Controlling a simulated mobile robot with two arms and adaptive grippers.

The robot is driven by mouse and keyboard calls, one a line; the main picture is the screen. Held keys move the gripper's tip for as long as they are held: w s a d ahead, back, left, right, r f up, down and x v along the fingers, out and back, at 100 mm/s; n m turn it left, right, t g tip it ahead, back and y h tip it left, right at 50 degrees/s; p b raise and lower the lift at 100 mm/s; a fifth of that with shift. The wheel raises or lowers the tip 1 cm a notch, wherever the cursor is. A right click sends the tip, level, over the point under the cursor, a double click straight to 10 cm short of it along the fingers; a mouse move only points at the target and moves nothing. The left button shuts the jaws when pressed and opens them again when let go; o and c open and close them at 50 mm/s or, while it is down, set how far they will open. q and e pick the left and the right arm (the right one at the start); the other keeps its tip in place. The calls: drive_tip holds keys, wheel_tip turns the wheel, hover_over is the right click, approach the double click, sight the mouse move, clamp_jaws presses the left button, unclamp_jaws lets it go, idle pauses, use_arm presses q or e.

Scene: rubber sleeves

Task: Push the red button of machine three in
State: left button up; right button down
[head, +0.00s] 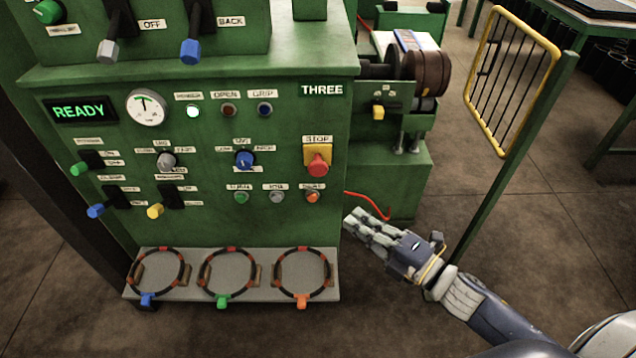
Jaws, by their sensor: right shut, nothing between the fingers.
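The green machine (190,225) labelled THREE (322,90) fills the left and middle of the head view. Its red STOP button (318,166) stands out from a yellow plate (317,152) on the right part of the panel. A smaller orange-red button (312,197) sits below it. My right gripper (352,226) is shut and empty, lower right of the red button, beside the machine's right edge and apart from the button. My left gripper is not in view.
A READY display (79,111), a gauge (146,107) and several coloured switches share the panel. A low grey shelf (192,293) holds three rings. A yellow-framed guard (514,80) on a green post (515,160) stands at right.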

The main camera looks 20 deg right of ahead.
idle(0.3)
drive_tip(key=p, duration=0.3)
approach(318, 163)
drive_tip(key=shift+w+a+f, duration=1.2)
drive_tip(key=shift+w+a, duration=0.95)
drive_tip(key=shift+a, duration=0.4)
